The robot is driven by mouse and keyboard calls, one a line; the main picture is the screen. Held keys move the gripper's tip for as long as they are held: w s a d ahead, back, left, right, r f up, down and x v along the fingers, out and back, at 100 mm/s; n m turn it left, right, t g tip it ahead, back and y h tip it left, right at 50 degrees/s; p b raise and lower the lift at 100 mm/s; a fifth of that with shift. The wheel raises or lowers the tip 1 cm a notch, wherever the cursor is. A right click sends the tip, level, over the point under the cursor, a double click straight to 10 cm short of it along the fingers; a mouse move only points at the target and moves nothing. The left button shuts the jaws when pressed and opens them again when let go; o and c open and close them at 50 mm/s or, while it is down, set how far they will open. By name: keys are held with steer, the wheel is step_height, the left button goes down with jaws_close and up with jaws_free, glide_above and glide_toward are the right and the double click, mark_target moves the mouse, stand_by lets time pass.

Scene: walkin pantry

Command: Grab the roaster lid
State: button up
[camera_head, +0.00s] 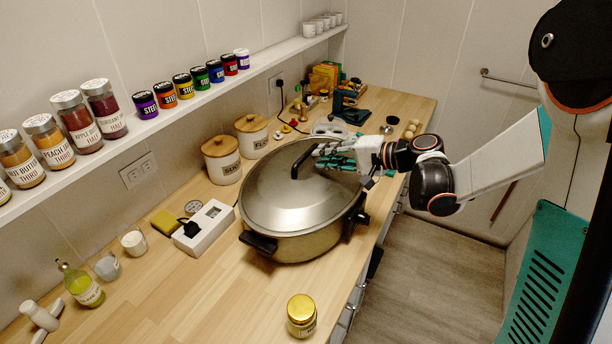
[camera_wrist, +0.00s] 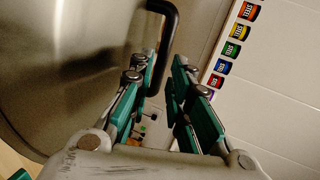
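The roaster (camera_head: 290,240) is a large metal pan with black side handles, standing on the wooden counter. Its domed metal lid (camera_head: 285,200) sits on it and carries a black arched handle (camera_head: 300,162). The lid (camera_wrist: 55,70) fills the left of the wrist view. The lid handle (camera_wrist: 173,25) shows at top centre, its lower part reaching between my fingertips. My gripper (camera_head: 320,157) is above the lid, right at the handle. In the wrist view my gripper (camera_wrist: 163,70) is open, with a gap between its green-padded fingers. Whether a finger touches the handle I cannot tell.
Sugar (camera_head: 221,160) and flour (camera_head: 251,136) canisters stand behind the roaster. A white power box (camera_head: 204,229) lies to its left. A gold-lidded jar (camera_head: 301,315) stands in front. A shelf of jars (camera_head: 180,112) runs along the wall.

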mark_target(309, 155)
steer(key=shift+b+x, duration=0.7)
steer(key=shift+x, duration=2.65)
steer(key=shift+r, duration=0.1)
jaws_close()
